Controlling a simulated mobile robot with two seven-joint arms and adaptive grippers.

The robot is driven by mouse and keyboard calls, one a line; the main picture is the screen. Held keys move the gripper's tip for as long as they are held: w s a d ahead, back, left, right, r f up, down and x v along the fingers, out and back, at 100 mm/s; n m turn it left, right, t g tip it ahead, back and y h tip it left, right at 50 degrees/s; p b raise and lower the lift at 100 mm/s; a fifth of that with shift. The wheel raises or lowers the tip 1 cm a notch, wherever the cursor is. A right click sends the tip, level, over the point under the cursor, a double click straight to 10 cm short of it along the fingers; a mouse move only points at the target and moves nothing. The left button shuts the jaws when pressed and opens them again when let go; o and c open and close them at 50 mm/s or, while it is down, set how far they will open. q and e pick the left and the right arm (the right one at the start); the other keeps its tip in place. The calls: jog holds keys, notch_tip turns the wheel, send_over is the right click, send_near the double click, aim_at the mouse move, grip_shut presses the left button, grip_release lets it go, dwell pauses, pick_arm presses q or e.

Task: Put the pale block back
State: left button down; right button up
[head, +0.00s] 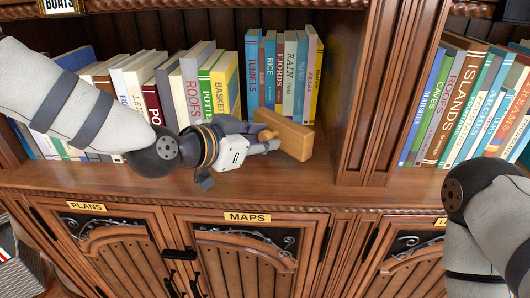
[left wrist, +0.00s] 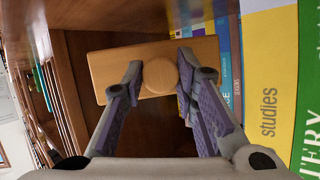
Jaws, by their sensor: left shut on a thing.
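The pale block (head: 296,141) is a plain light-wood slab with a round knob on its face. It is at the right end of the left shelf bay, in front of the last upright books and beside the wooden divider. My left gripper (head: 272,142) is shut on the block's knob. The left wrist view shows the block (left wrist: 112,68) with the knob (left wrist: 160,76) between my two fingers. I cannot tell whether the block's lower edge touches the shelf board. My right gripper is out of view; only part of my right arm shows at the right.
Upright books (head: 285,72) fill the back of the left bay. More books (head: 470,100) stand in the right bay, past the divider (head: 375,90). The bare shelf board (head: 300,184) runs in front. Below are carved cabinet doors, one labelled MAPS (head: 247,217).

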aim_at(264, 168)
pick_arm(q)
jog(key=shift+w+d+f, duration=0.1)
jog(key=shift+w+f, duration=0.2)
jog(key=shift+w, duration=0.05)
jog(key=shift+w+d+f+b, duration=0.1)
jog(key=shift+w+f+b, duration=0.05)
jog(key=shift+f, duration=0.7)
jog(key=shift+w+f+b, duration=0.1)
jog(key=shift+f+b, duration=0.05)
jog(key=shift+f, duration=0.65)
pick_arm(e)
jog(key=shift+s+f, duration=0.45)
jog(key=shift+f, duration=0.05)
pick_arm(q)
jog(key=shift+f, duration=0.2)
jog(key=c, duration=1.3)
grip_release()
